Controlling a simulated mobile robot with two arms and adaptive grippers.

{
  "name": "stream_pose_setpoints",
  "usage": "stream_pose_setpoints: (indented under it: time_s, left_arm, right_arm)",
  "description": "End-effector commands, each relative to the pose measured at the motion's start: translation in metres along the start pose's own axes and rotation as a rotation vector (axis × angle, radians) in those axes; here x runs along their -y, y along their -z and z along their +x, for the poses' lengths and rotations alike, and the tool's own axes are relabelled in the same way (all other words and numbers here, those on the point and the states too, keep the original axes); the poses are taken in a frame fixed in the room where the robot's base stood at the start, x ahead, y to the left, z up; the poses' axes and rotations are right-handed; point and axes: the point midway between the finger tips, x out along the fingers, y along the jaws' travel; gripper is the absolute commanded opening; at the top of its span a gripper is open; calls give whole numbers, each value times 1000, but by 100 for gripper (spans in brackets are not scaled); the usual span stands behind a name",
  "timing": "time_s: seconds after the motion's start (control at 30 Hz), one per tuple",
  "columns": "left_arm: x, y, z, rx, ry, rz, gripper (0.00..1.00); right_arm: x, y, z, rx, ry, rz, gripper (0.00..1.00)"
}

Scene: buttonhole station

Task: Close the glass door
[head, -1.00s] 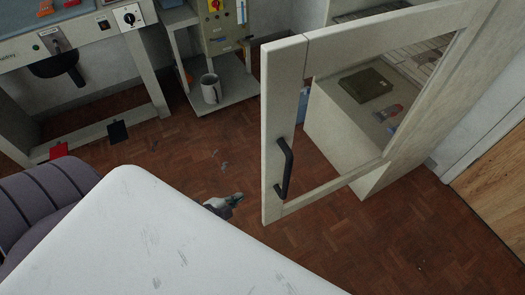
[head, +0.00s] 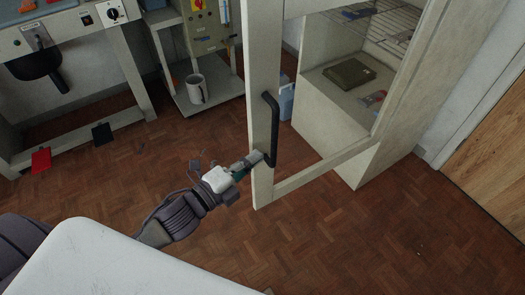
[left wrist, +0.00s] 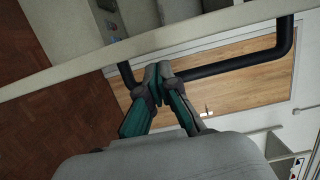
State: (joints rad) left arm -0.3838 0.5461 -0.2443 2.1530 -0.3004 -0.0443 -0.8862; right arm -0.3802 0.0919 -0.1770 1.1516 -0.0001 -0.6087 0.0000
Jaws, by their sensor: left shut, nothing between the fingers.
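The glass door (head: 262,70) has a cream frame and stands open, swung out from its cream cabinet. Its black bar handle (head: 273,128) is on the frame's left upright. My left gripper (head: 254,159) is at the lower end of this handle, beside the upright. In the left wrist view the handle (left wrist: 235,65) runs across the picture. The gripper's fingertips (left wrist: 158,70) are together there and overlap the bar in the picture. Nothing shows between them. Whether they touch the bar is unclear. My right gripper is not in view.
Inside the cabinet (head: 335,115) is a shelf with a dark flat item (head: 349,73). A mug (head: 196,89) stands on a low shelf to the left. A workbench (head: 70,35) is at the back left. The parquet floor (head: 330,235) in front of the door is clear.

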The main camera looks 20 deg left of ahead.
Motion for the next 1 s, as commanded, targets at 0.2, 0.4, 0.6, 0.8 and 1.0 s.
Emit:
stream_pose_setpoints:
  time_s: [0.2,0.4,0.6,0.8,1.0]
  left_arm:
    - [0,0,27,0,1,-1,0]
    - [0,0,34,1,-2,-2,0]
    - [-1,0,34,0,-2,-2,0]
    - [-1,-3,34,-4,-2,1,0]
    - [-1,-25,39,-35,-2,7,0]
  right_arm:
    - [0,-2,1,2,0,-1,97]
    - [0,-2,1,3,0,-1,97]
    - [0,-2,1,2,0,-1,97]
    - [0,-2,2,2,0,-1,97]
    - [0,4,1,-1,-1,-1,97]
